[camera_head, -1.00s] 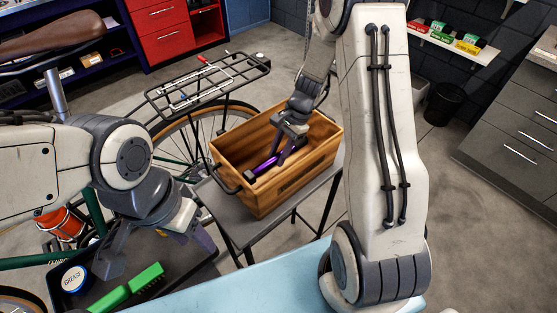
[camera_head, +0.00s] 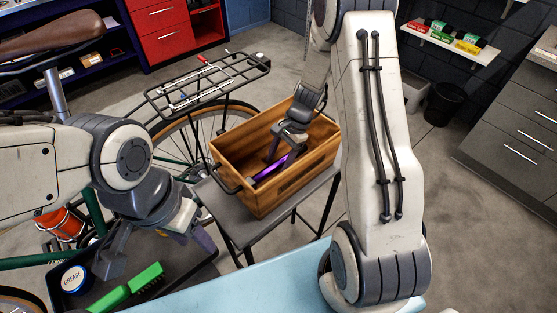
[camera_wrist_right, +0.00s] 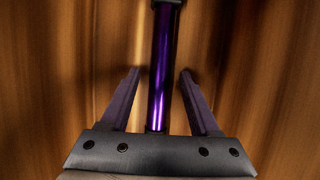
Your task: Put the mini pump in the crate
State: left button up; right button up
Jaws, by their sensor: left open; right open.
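The wooden crate (camera_head: 290,180) stands on a small dark table in the middle of the head view. The purple mini pump (camera_head: 268,169) is inside the crate, partly hidden by the crate wall and my right gripper. My right gripper (camera_head: 278,155) reaches down into the crate over the pump. In the right wrist view the pump (camera_wrist_right: 163,62) runs between the two spread fingers of the right gripper (camera_wrist_right: 160,95), with a gap on each side. My left gripper (camera_head: 150,245) is open and empty above the dark tray at the lower left.
The dark tray (camera_head: 195,272) holds a grease tin (camera_head: 73,279) and a green brush (camera_head: 147,278). A bicycle rack (camera_head: 205,85) stands just behind the crate. The light blue bench top (camera_head: 250,287) is clear at the front.

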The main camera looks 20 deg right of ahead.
jog(key=s+v, duration=0.1)
jog(key=v, duration=1.1)
jog(key=s+a+r+n+h, duration=0.1)
jog(key=s+a+r+n, duration=0.25)
jog(key=a, duration=0.25)
jog(key=s+a+r+n+h, duration=0.1)
jog(key=s+a+r+n, duration=0.15)
jog(key=a+n, duration=0.35)
jog(key=s+a+n, duration=0.3)
jog(key=s+n, duration=0.3)
jog(key=s, duration=0.2)
jog(key=s+a+n+h, duration=0.1)
jog(key=s+a+n, duration=0.3)
jog(key=s, duration=0.5)
jog(key=shift+s+r+n+t+h, duration=0.3)
jog(key=shift+r+n+t, duration=0.15)
jog(key=shift+n, duration=0.4)
jog(key=shift+w, duration=0.1)
